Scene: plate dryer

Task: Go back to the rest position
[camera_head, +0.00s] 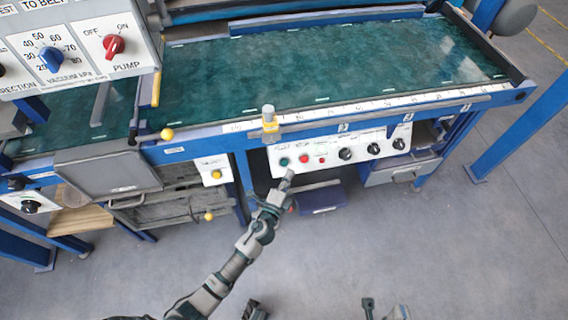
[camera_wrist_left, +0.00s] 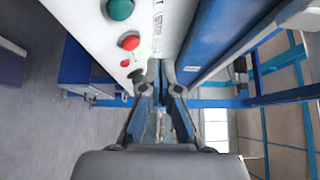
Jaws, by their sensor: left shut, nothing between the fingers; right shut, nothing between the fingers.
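My left gripper (camera_head: 287,181) is at the end of the arm that rises from the bottom of the head view. Its tip overlaps the left part of the white control panel (camera_head: 334,160), just below the green button (camera_head: 284,162) and red button (camera_head: 304,159). In the left wrist view the left gripper (camera_wrist_left: 160,68) is shut and empty, beside the panel's face (camera_wrist_left: 165,25). The green button (camera_wrist_left: 120,9) and red button (camera_wrist_left: 129,42) show to its left. I cannot tell whether it touches the panel. My right gripper (camera_head: 368,303) shows small at the bottom edge, shut and empty.
The blue-framed machine with a green belt (camera_head: 330,62) spans the back. A grey box (camera_head: 112,174) and a drawer (camera_head: 402,170) stick out at its front. A pump panel (camera_head: 85,45) fills the upper left. The grey floor (camera_head: 440,245) in front is free.

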